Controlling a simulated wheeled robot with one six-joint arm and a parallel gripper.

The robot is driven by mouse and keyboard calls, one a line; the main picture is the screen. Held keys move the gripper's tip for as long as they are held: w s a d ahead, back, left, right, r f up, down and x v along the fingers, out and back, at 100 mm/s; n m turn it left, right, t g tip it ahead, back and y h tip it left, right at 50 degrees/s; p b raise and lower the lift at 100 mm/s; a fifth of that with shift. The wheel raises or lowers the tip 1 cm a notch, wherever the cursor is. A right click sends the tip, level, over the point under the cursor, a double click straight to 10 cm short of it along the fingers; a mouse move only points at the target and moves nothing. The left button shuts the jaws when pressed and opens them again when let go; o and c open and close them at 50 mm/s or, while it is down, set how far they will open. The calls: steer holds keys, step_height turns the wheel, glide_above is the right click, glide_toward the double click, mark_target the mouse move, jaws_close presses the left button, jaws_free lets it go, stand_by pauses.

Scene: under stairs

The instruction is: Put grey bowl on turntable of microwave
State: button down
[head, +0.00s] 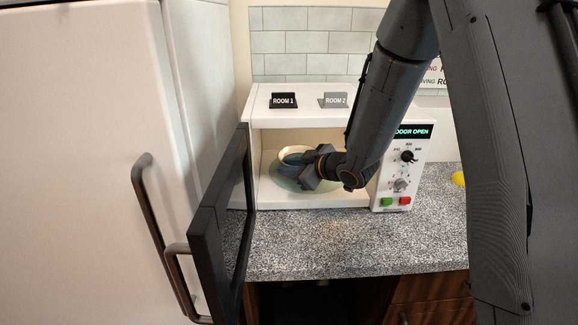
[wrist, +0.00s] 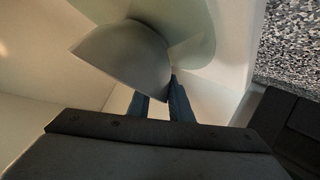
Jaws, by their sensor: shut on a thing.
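The white microwave (head: 300,100) stands on the counter with its dark door (head: 222,225) swung open to the left; its display reads "DOOR OPEN". The pale round turntable (head: 318,187) lies inside on the cavity floor; part of it shows in the wrist view (wrist: 200,45). The grey bowl (head: 294,152) is inside the cavity over the turntable, partly hidden by my gripper (head: 300,168). In the wrist view, the bowl (wrist: 125,55) looks tilted, with its edge between my fingers (wrist: 160,100). My gripper is shut on it. I cannot tell whether the bowl touches the turntable.
A white fridge (head: 85,150) with a bar handle stands at the left, close to the open door. Two small signs (head: 284,100) stand on top of the microwave. Speckled counter (head: 330,240) is clear in front. A yellow thing (head: 458,178) lies at the right, partly hidden.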

steer(key=c, duration=1.6)
jaws_free()
steer(key=shift+o, duration=0.2)
